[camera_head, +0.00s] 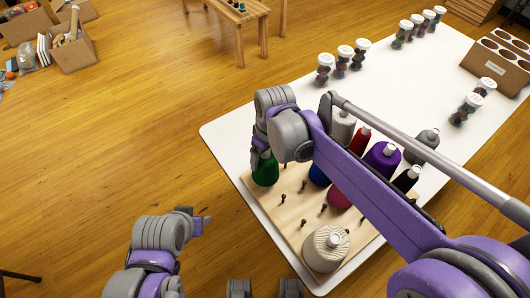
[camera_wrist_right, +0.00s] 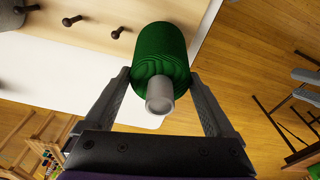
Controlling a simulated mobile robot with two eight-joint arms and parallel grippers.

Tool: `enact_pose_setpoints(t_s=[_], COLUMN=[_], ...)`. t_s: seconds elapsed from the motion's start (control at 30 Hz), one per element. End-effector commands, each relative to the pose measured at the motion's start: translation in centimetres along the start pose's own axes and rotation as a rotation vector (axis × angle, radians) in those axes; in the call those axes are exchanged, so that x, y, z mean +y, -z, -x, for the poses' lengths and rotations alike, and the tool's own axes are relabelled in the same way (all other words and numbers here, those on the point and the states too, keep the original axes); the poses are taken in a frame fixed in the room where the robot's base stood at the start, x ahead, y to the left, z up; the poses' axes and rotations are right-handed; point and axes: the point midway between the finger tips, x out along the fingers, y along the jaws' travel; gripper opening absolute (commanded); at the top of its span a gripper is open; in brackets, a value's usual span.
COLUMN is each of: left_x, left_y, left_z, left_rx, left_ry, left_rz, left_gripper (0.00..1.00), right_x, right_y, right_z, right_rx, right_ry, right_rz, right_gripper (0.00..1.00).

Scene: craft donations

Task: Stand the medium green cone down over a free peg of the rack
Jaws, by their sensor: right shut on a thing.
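The green cone (camera_head: 265,170) is in my right gripper (camera_head: 261,152), at the far left corner of the rack in the head view. In the right wrist view the green cone (camera_wrist_right: 162,55) sits between the two fingers of my right gripper (camera_wrist_right: 160,85), its pale tube end toward the camera. The wooden rack (camera_head: 288,226) has several bare dark pegs; some also show in the right wrist view (camera_wrist_right: 117,32). I cannot tell whether a peg is inside the cone. My left gripper (camera_head: 207,221) is low at the left, off the table; its fingers are unclear.
Purple (camera_head: 382,158), cream (camera_head: 326,248), red (camera_head: 361,138), grey, blue and black cones stand on the rack, partly behind my right arm. Jars (camera_head: 343,58) with white lids and a cardboard box (camera_head: 497,62) stand farther back on the white table (camera_head: 290,87).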

Motion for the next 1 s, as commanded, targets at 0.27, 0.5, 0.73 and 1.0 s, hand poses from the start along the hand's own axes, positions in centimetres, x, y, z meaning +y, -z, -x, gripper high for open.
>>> enact_pose_setpoints(t_s=[0.27, 0.5, 0.73, 1.0], left_x=[0.0, 0.0, 0.0, 0.0], left_y=[-0.6, -0.9, -0.8, -0.9], left_z=[-0.9, -1.3, -1.2, -1.4], left_rx=[-0.004, -0.005, -0.005, -0.006], left_ry=[0.000, 0.000, 0.000, 0.000], left_rz=[0.000, 0.000, 0.000, 0.000], left_gripper=[0.50, 0.50, 0.50, 0.50], right_x=[0.0, 0.0, 0.0, 0.0], right_y=[-0.2, -0.3, -0.2, -0.3], right_z=[-1.5, -2.2, -2.1, -2.4], right_rx=[0.000, 0.000, 0.000, 0.000], right_ry=[0.000, 0.000, 0.000, 0.000], right_rz=[0.000, 0.000, 0.000, 0.000], right_gripper=[0.00, 0.00, 0.00, 0.00])
